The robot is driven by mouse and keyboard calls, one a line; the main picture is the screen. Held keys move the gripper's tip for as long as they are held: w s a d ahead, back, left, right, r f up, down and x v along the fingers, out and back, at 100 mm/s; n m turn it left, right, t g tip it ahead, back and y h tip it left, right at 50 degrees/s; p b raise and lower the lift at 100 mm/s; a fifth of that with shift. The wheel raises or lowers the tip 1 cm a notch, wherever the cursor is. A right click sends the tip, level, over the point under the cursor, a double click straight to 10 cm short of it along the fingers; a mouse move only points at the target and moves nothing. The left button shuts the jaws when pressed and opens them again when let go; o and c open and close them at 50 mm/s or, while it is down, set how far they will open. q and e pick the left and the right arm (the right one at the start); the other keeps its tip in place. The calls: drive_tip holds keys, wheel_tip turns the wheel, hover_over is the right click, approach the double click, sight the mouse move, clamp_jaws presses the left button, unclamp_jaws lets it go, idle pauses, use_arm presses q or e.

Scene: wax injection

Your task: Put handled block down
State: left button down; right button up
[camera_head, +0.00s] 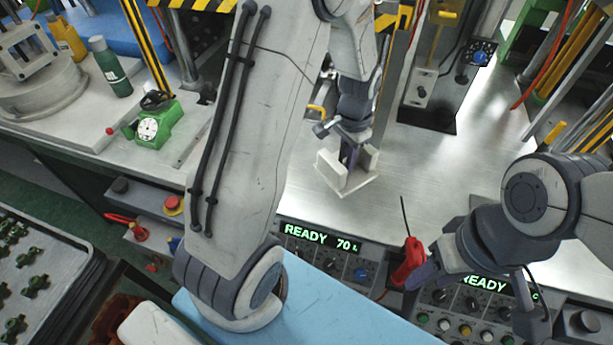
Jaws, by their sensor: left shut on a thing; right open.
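The handled block (332,171) is pale, with upright pale sides and a flat base, at the middle of the metal worktop (440,160). My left gripper (350,158) points down and is shut on it from above. The fingers hide part of the block, including its handle. The block is at or just above the worktop; I cannot tell whether it touches. My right gripper (428,277) is open at the lower right, over the front control panel. A red-handled tool with a thin rod (403,262) is beside its fingertip; contact is unclear.
Two READY displays (322,238) and knobs line the worktop's front. A machine post (435,70) stands behind the block. A green dial gauge (155,125) and bottle (110,68) stand at left. Bare worktop lies to the block's right. My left forearm covers the worktop's left part.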

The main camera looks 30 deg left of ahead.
use_arm(q)
drive_tip(key=w+m, duration=0.1)
drive_tip(key=w+r+m+b, duration=0.1)
drive_tip(key=m, duration=0.1)
drive_tip(key=w+r+m, duration=0.1)
drive_tip(key=w, duration=0.1)
drive_tip(key=shift+a+r+m+b, duration=0.2)
drive_tip(key=shift+a+m+b, duration=0.1)
drive_tip(key=shift+a, duration=0.1)
drive_tip(key=shift+w+a+r+m, duration=0.1)
drive_tip(key=shift+r+m, duration=0.2)
drive_tip(key=shift+m, duration=0.1)
drive_tip(key=shift+a+r, duration=0.1)
drive_tip(key=shift+a, duration=0.05)
drive_tip(key=shift+m, duration=0.3)
drive_tip(key=s+a+f, duration=0.2)
drive_tip(key=a, duration=0.1)
drive_tip(key=s+a+f+p, duration=0.1)
drive_tip(key=s+a+f, duration=0.1)
drive_tip(key=a, duration=0.1)
drive_tip(key=s+a+f, duration=0.2)
drive_tip(key=a, duration=0.1)
drive_tip(key=shift+a+f+p, duration=0.3)
drive_tip(key=shift+a+p, duration=0.05)
drive_tip(key=shift+f+p, duration=0.4)
drive_tip(key=shift+f, duration=1.7)
use_arm(e)
drive_tip(key=shift+s+d, duration=0.1)
